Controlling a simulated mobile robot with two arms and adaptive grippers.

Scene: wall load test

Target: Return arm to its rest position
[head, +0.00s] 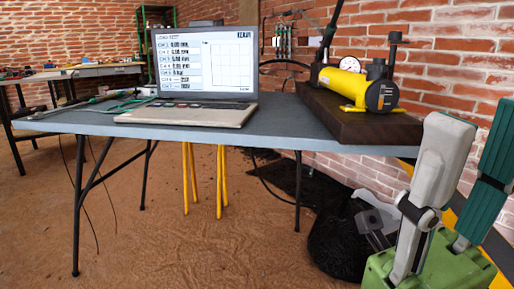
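My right gripper (479,122) is at the right edge in the head view. Its green body is at the bottom and its two fingers point up and away. The fingers stand apart with only wall visible between them, so it is open and empty. It appears in front of the table's right end, apart from the things on top. My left gripper is not in view.
A grey folding table (270,120) carries a laptop (200,75), cables (105,105) and a yellow hand pump (352,87) on a dark wooden block (335,112). A dark heap (335,245) lies on the floor beside my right gripper. The left foreground floor is clear.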

